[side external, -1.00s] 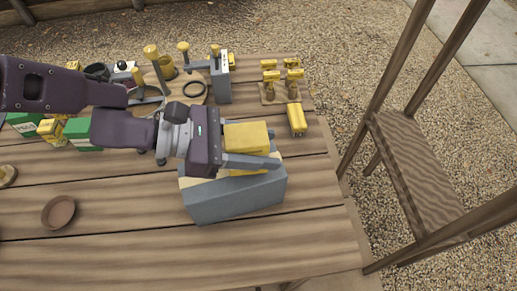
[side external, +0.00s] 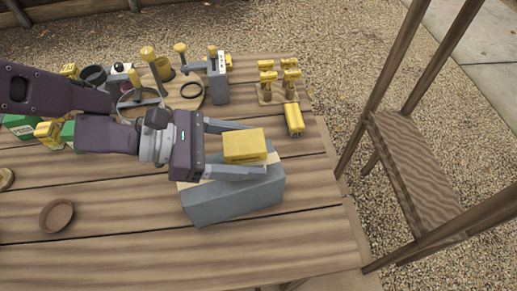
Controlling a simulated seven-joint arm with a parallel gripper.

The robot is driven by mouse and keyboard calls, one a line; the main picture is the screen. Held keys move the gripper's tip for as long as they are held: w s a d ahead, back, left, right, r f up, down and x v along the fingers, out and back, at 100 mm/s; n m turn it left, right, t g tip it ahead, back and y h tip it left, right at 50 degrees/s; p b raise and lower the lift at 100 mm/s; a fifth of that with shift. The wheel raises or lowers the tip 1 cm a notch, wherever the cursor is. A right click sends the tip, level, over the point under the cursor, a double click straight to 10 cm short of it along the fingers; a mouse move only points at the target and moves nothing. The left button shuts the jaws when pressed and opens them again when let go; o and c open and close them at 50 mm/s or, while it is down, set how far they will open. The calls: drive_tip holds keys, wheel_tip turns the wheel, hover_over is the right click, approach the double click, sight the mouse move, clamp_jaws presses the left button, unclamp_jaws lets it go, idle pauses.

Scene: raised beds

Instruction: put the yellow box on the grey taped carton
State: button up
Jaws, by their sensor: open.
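The yellow box (side external: 244,146) rests on top of the grey taped carton (side external: 235,202), towards its far side. The carton is a long grey block with a pale tape strip along its top, lying on the wooden table. My gripper (side external: 258,150) is open, its fingers reaching in from the left on the far and near sides of the yellow box. The near finger lies low over the carton top, in front of the box. I cannot tell whether either finger touches the box. My gripper hides the carton's top left part.
A small yellow block (side external: 294,118) and several yellow-topped pegs (side external: 279,80) stand behind right. A brown bowl (side external: 57,215) sits front left. The front table (side external: 130,262) is clear.

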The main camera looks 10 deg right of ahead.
drive_tip(key=v, duration=0.9)
drive_tip(key=shift+a+r, duration=0.1)
drive_tip(key=shift+a, duration=0.2)
drive_tip(key=w+a+r+n+t+y, duration=0.2)
drive_tip(key=w+a+r+n+t, duration=0.55)
drive_tip(key=w+n, duration=0.2)
drive_tip(key=a+r+n+t+y, duration=0.2)
drive_tip(key=a+r+n+y, duration=0.25)
drive_tip(key=a+n, duration=0.5)
drive_tip(key=a+r+n+t+y, duration=0.35)
drive_tip(key=a+r+n, duration=0.25)
drive_tip(key=a+n, duration=0.35)
drive_tip(key=s+a+f+n+g+y, duration=0.1)
drive_tip(key=s+a+n+g+y, duration=0.1)
drive_tip(key=s+a+n, duration=0.45)
drive_tip(key=s+a+n+g+y, duration=0.2)
drive_tip(key=s+a+n, duration=0.1)
drive_tip(key=s+n, duration=0.6)
drive_tip(key=s+d+f+n+g, duration=0.1)
drive_tip(key=s+f+n+g, duration=0.2)
drive_tip(key=s+n, duration=0.7)
drive_tip(key=shift+s+f+h, duration=0.3)
drive_tip(key=shift+s+f, duration=0.1)
drive_tip(key=shift+s, duration=0.35)
